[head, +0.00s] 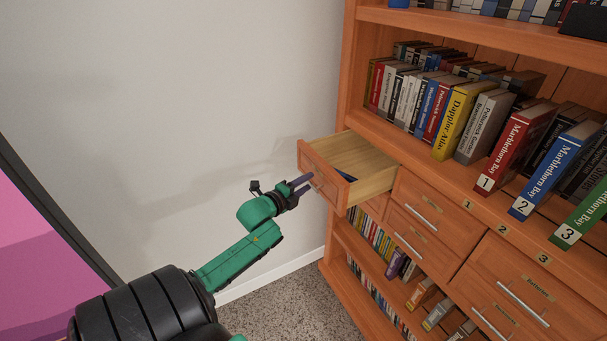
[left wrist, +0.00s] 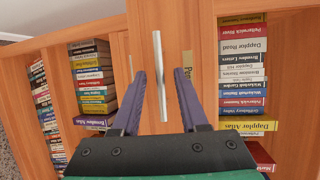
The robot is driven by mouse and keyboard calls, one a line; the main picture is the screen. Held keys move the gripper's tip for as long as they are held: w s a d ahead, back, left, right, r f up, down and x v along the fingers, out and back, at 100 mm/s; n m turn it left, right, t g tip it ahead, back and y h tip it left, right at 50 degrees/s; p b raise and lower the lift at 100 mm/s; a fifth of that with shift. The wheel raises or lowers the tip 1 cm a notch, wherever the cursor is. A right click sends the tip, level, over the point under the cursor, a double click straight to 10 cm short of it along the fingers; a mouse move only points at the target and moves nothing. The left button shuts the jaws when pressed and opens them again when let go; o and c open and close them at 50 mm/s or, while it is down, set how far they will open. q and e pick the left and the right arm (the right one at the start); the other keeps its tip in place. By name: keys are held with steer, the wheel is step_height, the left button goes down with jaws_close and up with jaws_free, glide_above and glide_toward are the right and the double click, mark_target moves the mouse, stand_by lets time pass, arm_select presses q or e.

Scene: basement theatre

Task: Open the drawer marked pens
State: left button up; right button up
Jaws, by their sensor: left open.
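The pens drawer stands pulled out from the wooden bookcase in the head view, its front panel (head: 325,178) facing my left gripper (head: 306,183). Its inside is partly seen, with a dark blue item (head: 346,175) near the front. In the left wrist view, a label beginning "Pen" (left wrist: 187,66) is partly hidden by a finger. The drawer's upright metal handle (left wrist: 158,60) lies between the two purple fingers of my left gripper (left wrist: 161,75). The fingers are open, with gaps to the handle on both sides. My right gripper is not in view.
Closed drawers (head: 434,217) with metal handles lie to the right and below. Books (head: 455,115) fill the shelf above, with more on the lower shelves. A grey wall (head: 200,100) stands left of the bookcase. Carpet (head: 290,305) is clear in front.

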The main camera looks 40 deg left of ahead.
arm_select(q)
steer(key=s+d+r, duration=0.1)
steer(key=s+r, duration=0.1)
steer(key=s, duration=1.2)
steer(key=shift+s+d+r+b, duration=0.15)
steer(key=shift+d+r+b, duration=0.1)
steer(key=shift+r+b, duration=0.15)
steer(key=shift+f, duration=0.2)
